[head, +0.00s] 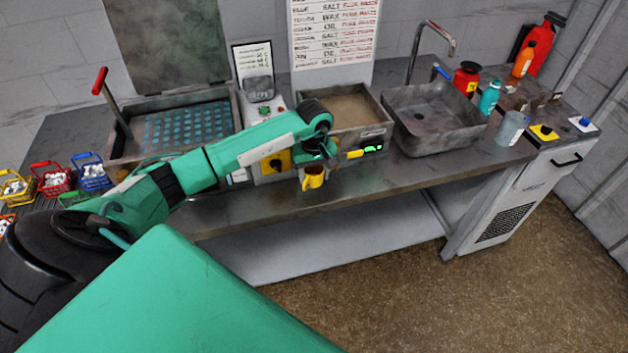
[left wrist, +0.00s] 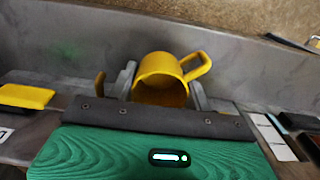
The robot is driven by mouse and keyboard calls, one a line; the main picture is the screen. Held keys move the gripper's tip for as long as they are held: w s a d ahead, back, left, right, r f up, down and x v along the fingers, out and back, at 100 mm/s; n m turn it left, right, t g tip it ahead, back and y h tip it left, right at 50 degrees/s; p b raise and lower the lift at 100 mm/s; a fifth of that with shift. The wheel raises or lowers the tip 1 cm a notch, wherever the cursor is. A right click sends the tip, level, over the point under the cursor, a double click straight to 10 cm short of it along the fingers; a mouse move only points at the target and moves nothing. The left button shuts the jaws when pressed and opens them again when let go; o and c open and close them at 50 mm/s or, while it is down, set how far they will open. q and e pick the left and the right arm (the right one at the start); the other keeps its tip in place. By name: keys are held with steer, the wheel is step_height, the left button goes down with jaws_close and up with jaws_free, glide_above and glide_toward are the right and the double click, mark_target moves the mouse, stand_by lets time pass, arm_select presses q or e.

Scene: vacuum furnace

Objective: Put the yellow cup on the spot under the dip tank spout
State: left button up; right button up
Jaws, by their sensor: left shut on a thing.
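The yellow cup (head: 313,178) shows at the front edge of the counter, just below my left gripper (head: 318,160). In the left wrist view the cup (left wrist: 161,72) sits between the two grey fingers of my left gripper (left wrist: 161,88), which is shut on it; its handle sticks out to the upper right. I cannot tell whether the cup touches the counter. A tank with brown contents (head: 350,110) and a lit green display stands right behind the gripper. I cannot make out a spout or a marked spot; my arm hides part of that front. My right gripper is not in view.
A metal sink (head: 435,118) with a tap is to the right, with several bottles beyond it. A perforated blue tray (head: 188,126) and a red-handled lever (head: 101,82) are to the left. Small wire baskets (head: 92,172) stand at far left.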

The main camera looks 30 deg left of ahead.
mark_target(314, 169)
arm_select(q)
step_height(314, 169, down, 4)
steer(key=shift+f+p, duration=0.15)
steer(key=shift+p, duration=0.55)
steer(key=shift+f, duration=0.1)
steer(key=o, duration=0.6)
steer(key=shift+f+b, duration=0.1)
steer(key=shift+b, duration=0.2)
steer(key=o, duration=0.5)
steer(key=shift+r+p, duration=0.3)
steer(key=shift+p, duration=0.05)
step_height(314, 169, up, 11)
steer(key=b, duration=0.3)
steer(key=shift+f+b, duration=0.2)
steer(key=shift+b, duration=0.1)
steer(key=shift+r, duration=0.6)
